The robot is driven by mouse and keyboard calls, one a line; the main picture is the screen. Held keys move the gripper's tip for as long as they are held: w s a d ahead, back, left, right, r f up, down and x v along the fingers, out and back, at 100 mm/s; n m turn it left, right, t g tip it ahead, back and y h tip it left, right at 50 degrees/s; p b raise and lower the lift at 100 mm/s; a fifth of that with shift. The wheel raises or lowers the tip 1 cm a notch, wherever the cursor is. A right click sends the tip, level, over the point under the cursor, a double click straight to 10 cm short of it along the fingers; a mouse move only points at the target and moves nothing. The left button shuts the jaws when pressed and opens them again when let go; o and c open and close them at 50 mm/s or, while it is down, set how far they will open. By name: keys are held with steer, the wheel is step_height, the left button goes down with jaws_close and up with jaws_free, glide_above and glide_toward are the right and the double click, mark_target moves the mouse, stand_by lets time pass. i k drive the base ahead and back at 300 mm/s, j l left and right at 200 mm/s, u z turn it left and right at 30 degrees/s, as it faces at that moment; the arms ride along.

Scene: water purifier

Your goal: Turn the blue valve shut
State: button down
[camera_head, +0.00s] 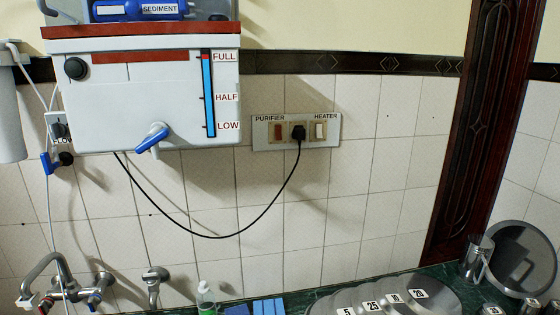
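A small blue valve handle (47,163) shows at the left, below a white box partly labelled "FLO". It hangs roughly vertical beside a dark round fitting (66,158), and a thin tube runs down from it. A second blue lever (152,138) is on the spout at the bottom front of the white water purifier (140,95); it slants down to the left. I cannot tell from the picture whether either is open or shut. My gripper is not in view.
A white filter cylinder (10,105) hangs at the far left. A black cord (218,237) loops from the purifier to the switch panel (296,131). Metal taps (50,270) stand lower left. The counter holds several round metal lids (400,295), a bottle (206,298) and a steel cup (478,258).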

mark_target(49, 168)
steer(key=u, duration=1.7)
